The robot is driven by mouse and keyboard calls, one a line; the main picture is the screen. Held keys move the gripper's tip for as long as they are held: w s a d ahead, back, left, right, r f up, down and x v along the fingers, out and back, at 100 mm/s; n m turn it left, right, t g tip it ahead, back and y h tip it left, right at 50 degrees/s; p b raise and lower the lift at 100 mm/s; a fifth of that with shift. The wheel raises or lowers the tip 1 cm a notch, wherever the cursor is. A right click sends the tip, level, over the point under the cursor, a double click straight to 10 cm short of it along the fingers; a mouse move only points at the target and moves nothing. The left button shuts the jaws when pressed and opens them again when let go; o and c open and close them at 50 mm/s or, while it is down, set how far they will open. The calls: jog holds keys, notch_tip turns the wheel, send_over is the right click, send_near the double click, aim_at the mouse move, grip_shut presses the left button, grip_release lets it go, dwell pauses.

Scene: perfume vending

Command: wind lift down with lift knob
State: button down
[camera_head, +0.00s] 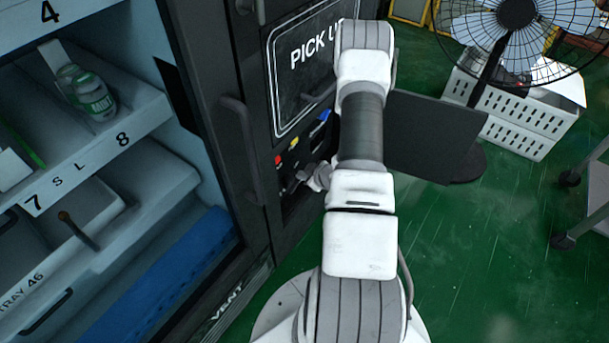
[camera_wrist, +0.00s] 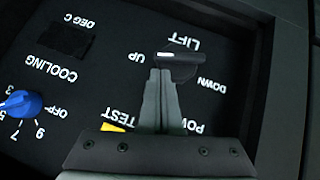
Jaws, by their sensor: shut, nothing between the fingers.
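The lift knob (camera_wrist: 185,66) is a black knob on the dark control panel in the wrist view. Its white mark points to the UP label, and the DOWN label lies on its other side. The lettering appears upside down. My gripper (camera_wrist: 161,73) is shut and empty, with its fingertips just below the marked UP end of the knob. I cannot tell whether they touch it. In the head view my gripper (camera_head: 301,177) is small and close to the panel below the PICK UP hatch; the knob is not distinguishable there.
A blue cooling knob (camera_wrist: 21,103) and a yellow TEST button (camera_wrist: 112,128) share the panel. In the head view, the open cabinet with shelves (camera_head: 150,105) and a blue mat (camera_head: 160,285) is at left. A fan (camera_head: 515,14) and a white crate (camera_head: 515,105) stand at right.

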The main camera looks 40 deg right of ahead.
jog(key=shift+d+f, duration=0.15)
jog(key=shift+f, duration=0.3)
jog(key=shift+d+f+m+y+p, duration=0.35)
jog(key=shift+f+y, duration=0.2)
jog(key=shift+y, duration=0.15)
jog(key=shift+a+f+g, duration=0.15)
jog(key=shift+g, duration=0.15)
